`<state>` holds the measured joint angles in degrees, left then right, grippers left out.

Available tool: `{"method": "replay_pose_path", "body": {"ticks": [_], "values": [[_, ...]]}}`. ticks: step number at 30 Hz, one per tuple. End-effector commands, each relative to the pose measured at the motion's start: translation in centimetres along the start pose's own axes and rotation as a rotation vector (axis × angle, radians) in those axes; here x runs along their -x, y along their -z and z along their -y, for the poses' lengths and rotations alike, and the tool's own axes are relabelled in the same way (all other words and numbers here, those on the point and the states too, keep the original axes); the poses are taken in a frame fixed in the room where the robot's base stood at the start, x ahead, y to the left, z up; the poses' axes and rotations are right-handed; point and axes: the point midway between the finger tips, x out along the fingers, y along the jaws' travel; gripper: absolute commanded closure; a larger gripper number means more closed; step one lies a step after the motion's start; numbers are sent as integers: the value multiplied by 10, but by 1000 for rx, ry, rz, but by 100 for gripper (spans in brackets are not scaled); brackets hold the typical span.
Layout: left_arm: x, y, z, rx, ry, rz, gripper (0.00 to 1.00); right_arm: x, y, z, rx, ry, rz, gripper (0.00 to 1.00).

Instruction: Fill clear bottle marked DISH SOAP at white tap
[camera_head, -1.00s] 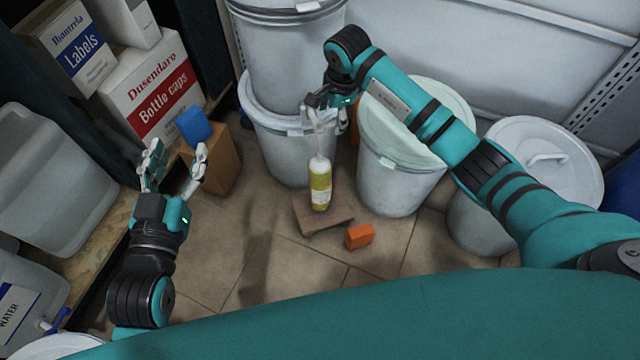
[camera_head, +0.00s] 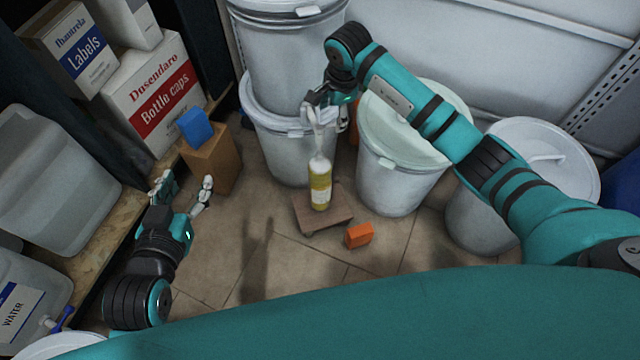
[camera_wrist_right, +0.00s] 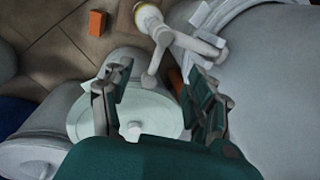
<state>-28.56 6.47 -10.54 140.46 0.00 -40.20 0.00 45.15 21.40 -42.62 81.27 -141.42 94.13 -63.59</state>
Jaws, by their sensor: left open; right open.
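The bottle (camera_head: 320,185), with yellow on it and a pale band too small to read, stands upright on a brown board (camera_head: 338,217). A white tap (camera_head: 319,128) hangs from a drum (camera_head: 279,145), its lower end right above the bottle's mouth. The tap (camera_wrist_right: 185,40) also shows in the wrist view, in front of my fingers. My right gripper (camera_head: 330,97) is open around the upper part of the tap; in the wrist view its fingers (camera_wrist_right: 158,95) are apart with nothing clasped. My left gripper (camera_head: 184,187) is open and empty, far left of the bottle.
An orange block (camera_head: 359,235) lies right of the board. A lidded drum (camera_head: 395,180) stands close right of the bottle. A cardboard box (camera_head: 214,160) with a blue block (camera_head: 194,126) is beyond my left gripper. The floor left of the board is clear.

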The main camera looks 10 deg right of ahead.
Motion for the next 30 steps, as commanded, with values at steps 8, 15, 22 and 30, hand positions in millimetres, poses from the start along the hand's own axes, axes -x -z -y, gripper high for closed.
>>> {"method": "replay_pose_path", "body": {"ticks": [8, 15, 22, 30], "values": [[4, -16, 2, 0, 5, 91, 47, 6, 0, 1, 0, 1, 0, 42], [9, -30, 4, 0, 10, 168, 47, 9, 0, 1, -1, 1, 0, 42], [12, -40, 6, 1, 13, 220, 47, 11, 0, 1, -1, 1, 0, 42], [12, -41, 6, 1, 14, 225, 47, 11, 0, 1, 0, 0, 0, 42]]}}
